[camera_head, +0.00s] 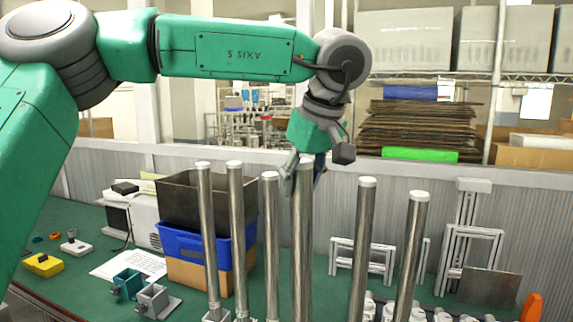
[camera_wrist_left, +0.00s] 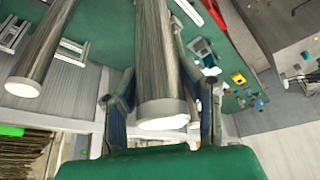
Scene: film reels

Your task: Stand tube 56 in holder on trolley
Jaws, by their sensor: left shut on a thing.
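Several tall metal tubes with pale end caps stand upright in the head view. My left gripper (camera_head: 303,178) is shut on one of them, the held tube (camera_head: 303,240), near its top end. In the left wrist view the two fingers (camera_wrist_left: 163,112) lie on either side of this tube (camera_wrist_left: 160,60), close below its white cap. Other tubes stand to its left (camera_head: 236,240) and right (camera_head: 360,245). No number on any tube is readable, so I cannot tell which is tube 56. The held tube's lower end is outside the head view. My right gripper is not in view.
White frames (camera_head: 375,258) and a grey plate (camera_head: 490,288) are at right. Neighbouring tubes stand close to the held one.

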